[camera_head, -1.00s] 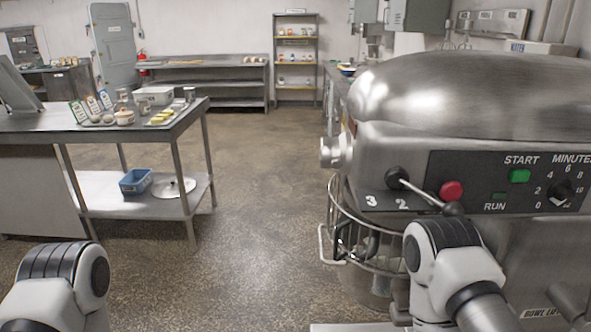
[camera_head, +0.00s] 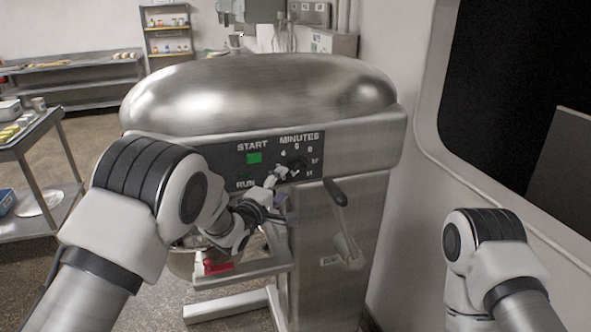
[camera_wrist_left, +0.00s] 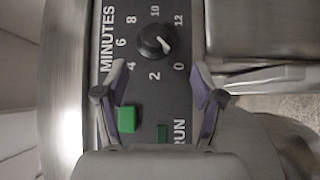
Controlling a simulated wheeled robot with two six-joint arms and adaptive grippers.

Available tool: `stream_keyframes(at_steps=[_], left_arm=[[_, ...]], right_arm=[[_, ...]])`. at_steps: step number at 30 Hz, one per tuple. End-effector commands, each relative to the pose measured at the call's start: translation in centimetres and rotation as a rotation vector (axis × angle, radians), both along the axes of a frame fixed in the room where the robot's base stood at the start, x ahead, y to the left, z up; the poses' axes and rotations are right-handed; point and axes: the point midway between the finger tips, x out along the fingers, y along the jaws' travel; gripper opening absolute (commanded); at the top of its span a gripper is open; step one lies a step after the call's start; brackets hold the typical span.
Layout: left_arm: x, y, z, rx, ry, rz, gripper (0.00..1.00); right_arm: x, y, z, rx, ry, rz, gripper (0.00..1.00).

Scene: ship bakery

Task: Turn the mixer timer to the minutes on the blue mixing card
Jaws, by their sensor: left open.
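The mixer timer is a round black knob (camera_wrist_left: 152,40) with a white mark, ringed by numbers 0 to 12 under MINUTES. In the left wrist view its mark appears to point toward 0. In the head view the timer knob (camera_head: 295,170) is partly hidden by my left gripper (camera_head: 277,179). That gripper is open, with its fingertips just in front of the panel, either side of the knob's line. In the left wrist view my left gripper (camera_wrist_left: 160,72) has nothing between its fingers and the knob is ahead, apparently untouched. The blue mixing card is not in view now. My right gripper is out of view.
The green START button (camera_head: 254,158) lies left of the timer on the black panel; it also shows near one finger in the left wrist view (camera_wrist_left: 127,119). A dark-handled lever (camera_head: 335,192) juts out below right of the panel. A wall stands right of the mixer.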

Motion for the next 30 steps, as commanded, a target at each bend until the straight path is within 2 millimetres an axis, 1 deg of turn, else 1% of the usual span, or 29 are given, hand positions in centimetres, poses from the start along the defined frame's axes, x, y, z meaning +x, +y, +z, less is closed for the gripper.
stream_keyframes(at_steps=[1,3,5,12,15,19,25,26,27,29,30], left_arm=[[0.3,-0.5,0.8,-0.020,-0.008,-0.010,0.68],[0.9,-1.0,1.1,-0.032,-0.010,-0.013,0.68],[1.7,-1.3,1.1,-0.032,-0.007,-0.012,0.68],[5.4,-3.1,1.0,-0.030,-0.006,-0.010,0.68],[6.5,-3.6,0.9,-0.030,-0.006,-0.009,0.68],[7.0,-3.9,0.8,-0.028,-0.005,-0.008,0.68],[7.1,-3.9,0.7,-0.028,-0.005,-0.008,0.68],[7.1,-3.9,0.7,-0.028,-0.005,-0.008,0.65],[7.1,-3.9,0.7,-0.028,-0.005,-0.008,0.51],[7.1,-3.9,0.7,-0.028,-0.005,-0.008,0.29],[7.1,-3.9,0.7,-0.028,-0.005,-0.008,0.15]], right_arm=[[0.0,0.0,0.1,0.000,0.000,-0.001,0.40],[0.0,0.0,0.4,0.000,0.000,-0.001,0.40],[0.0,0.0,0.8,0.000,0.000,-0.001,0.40],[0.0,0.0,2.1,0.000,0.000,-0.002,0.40],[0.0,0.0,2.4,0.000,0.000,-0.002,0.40],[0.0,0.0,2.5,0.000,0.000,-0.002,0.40],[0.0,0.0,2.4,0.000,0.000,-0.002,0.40],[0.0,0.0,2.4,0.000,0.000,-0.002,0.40],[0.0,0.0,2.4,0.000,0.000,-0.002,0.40],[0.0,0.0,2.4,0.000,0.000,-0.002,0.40],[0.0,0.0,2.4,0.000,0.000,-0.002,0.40]])
